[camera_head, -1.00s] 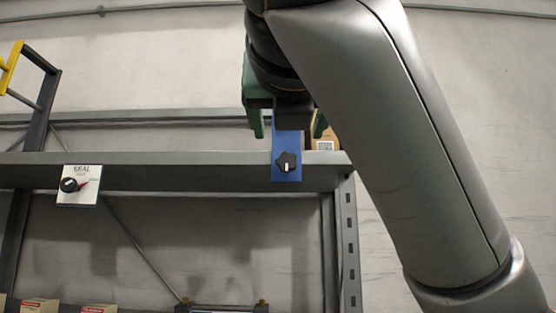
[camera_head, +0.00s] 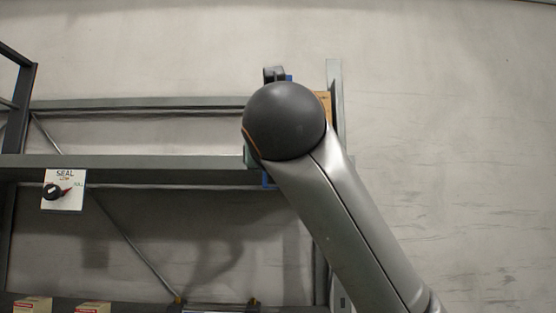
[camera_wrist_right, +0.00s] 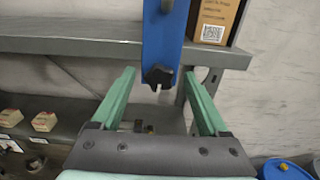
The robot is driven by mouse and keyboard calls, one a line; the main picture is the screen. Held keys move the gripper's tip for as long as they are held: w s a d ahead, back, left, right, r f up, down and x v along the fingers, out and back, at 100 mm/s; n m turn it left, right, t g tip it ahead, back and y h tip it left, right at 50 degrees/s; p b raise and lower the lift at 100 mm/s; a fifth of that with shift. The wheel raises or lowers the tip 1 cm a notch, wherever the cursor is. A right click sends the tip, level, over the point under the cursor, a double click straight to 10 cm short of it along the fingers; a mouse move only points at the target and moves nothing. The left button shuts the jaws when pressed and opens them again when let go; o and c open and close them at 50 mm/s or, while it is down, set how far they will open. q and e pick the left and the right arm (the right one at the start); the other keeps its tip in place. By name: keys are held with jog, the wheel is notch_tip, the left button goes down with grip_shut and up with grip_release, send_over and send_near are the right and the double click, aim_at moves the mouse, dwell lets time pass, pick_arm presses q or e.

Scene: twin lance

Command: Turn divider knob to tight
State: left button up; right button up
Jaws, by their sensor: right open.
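The divider is a blue upright plate (camera_wrist_right: 160,45) at the front of a grey shelf. It carries a black star-shaped knob (camera_wrist_right: 158,76), whose pale pointer mark points down in the right wrist view. My right gripper (camera_wrist_right: 160,74) is open, with its green fingers on either side of the knob in that view. I cannot tell whether they touch it. My left gripper is out of view.
A white SEAL panel (camera_head: 75,180) with a black knob hangs on the shelf edge (camera_head: 150,162) at left. A cardboard box (camera_wrist_right: 214,18) stands right of the divider. Small boxes (camera_head: 93,307) sit on the lower shelf. A blue drum (camera_wrist_right: 283,168) stands at lower right.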

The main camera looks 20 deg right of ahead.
jog(key=shift+c, duration=0.3)
grip_shut()
dwell(0.4)
